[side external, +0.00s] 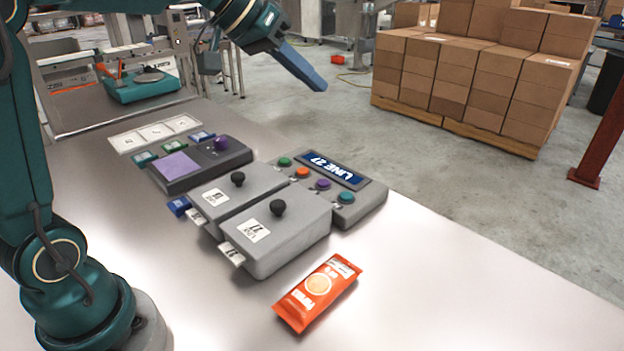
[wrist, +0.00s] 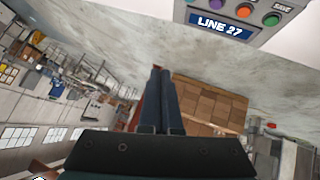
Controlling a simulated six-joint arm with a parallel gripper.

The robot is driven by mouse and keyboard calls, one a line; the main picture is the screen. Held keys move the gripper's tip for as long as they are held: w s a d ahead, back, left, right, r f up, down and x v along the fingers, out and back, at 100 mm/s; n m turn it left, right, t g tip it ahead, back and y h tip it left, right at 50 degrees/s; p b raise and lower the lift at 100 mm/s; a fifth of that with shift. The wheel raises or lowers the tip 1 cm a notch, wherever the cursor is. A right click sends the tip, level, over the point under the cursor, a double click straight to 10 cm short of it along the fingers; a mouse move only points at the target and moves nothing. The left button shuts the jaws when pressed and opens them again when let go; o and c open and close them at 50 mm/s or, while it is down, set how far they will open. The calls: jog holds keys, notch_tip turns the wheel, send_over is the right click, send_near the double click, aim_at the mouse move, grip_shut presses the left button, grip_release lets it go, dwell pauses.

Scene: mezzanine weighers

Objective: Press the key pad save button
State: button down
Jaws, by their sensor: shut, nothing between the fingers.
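The key pad (side external: 352,212) is a grey box with a blue "LINE 27" display and a row of green, orange, purple and teal buttons. It lies on the metal table. In the wrist view the key pad (wrist: 205,33) shows at the top edge, partly cut off. A "SAVE" label sits beside its green button (wrist: 270,20); that green button (side external: 284,161) is at the far left end of the row in the side view. My gripper (side external: 318,84) is shut and empty, high above and beyond the key pad, touching nothing. Its fingers (wrist: 162,76) lie together in the wrist view.
Two grey boxes with black knobs (side external: 278,208) stand in front of the key pad. A dark unit with a purple knob (side external: 221,143) is to the left. An orange packet (side external: 318,292) lies nearer the front. Stacked cartons (side external: 475,80) stand on the floor beyond.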

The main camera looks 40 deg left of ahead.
jog(key=w+a+f+n, duration=0.35)
jog(key=w+a, duration=0.35)
jog(key=a, duration=0.3)
jog(key=n, duration=0.2)
send_over(280, 161)
notch_tip(280, 161, down, 8)
jog(key=shift+f+y, duration=0.25)
jog(key=shift+y, duration=0.15)
jog(key=shift+f, duration=4.4)
jog(key=shift+f, duration=0.4)
